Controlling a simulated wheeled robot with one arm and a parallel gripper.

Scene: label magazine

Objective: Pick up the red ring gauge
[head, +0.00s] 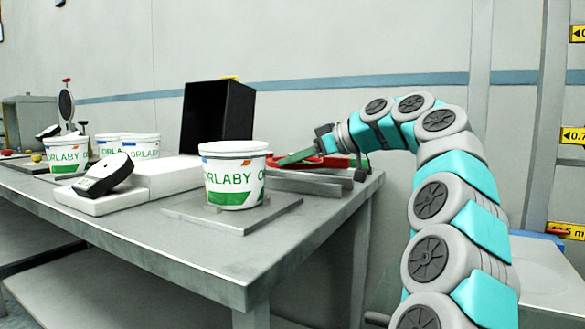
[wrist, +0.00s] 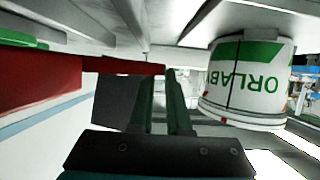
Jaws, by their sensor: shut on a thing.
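The red ring gauge (head: 333,162) is at the far right part of the table, partly hidden behind my gripper (head: 284,162). In the wrist view a red piece (wrist: 45,82) comes in from the left and its narrow end reaches my fingertips (wrist: 160,73). My gripper is shut on it, with its dark green fingers close together. The full ring shape does not show, and I cannot tell whether it is clear of the surface beneath.
A white ORLABY tub (head: 235,181) stands on a grey plate (head: 180,213) left of my gripper; it is close in the wrist view (wrist: 250,85). A black open box (head: 217,116) stands behind. A white device (head: 160,180) and more tubs (head: 67,157) are further left.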

